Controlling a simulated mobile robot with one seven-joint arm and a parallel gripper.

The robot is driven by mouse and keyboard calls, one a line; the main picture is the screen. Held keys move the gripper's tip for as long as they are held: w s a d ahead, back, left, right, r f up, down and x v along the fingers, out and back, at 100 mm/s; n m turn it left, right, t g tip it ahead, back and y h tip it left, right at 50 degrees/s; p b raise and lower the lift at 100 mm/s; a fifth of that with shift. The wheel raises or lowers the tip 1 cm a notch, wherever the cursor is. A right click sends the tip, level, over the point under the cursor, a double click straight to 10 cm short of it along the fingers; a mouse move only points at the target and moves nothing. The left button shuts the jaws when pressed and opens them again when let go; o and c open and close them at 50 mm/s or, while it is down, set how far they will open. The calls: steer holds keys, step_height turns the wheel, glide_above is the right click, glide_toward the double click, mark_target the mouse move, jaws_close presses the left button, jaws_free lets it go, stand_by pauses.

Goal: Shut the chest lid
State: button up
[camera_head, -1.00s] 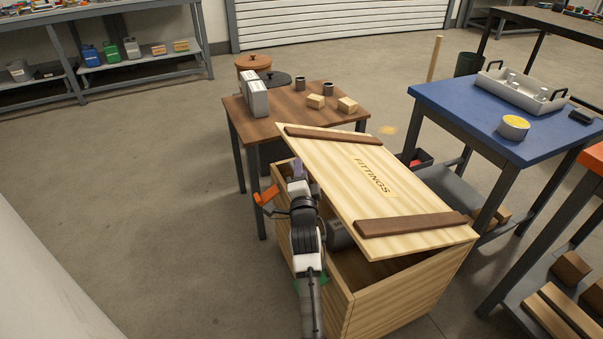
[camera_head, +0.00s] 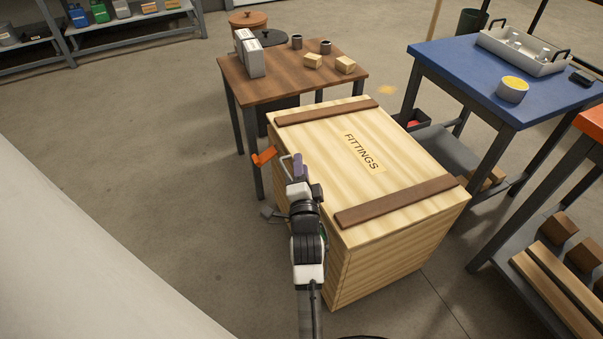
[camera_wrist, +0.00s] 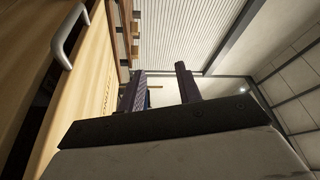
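The wooden chest (camera_head: 395,262) stands on the floor in the head view. Its pale lid (camera_head: 410,165), marked FITTINGS and crossed by two brown battens, lies level on the box, with no gap visible along the edges in view. My gripper (camera_head: 294,164) is at the chest's left side, near the lid's edge; I cannot tell whether it touches. In the wrist view my gripper (camera_wrist: 163,88) has its two dark fingers apart with nothing held between them. A grey loop handle (camera_wrist: 66,38) is on the wood to the left of the fingers. The chest's inside is hidden.
A brown table (camera_head: 290,77) with cans and small blocks stands behind the chest. A blue table (camera_head: 450,70) with a tray stands to the right, and an orange-topped bench (camera_head: 590,122) is at the right edge.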

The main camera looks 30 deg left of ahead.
steer(key=shift+v, duration=1)
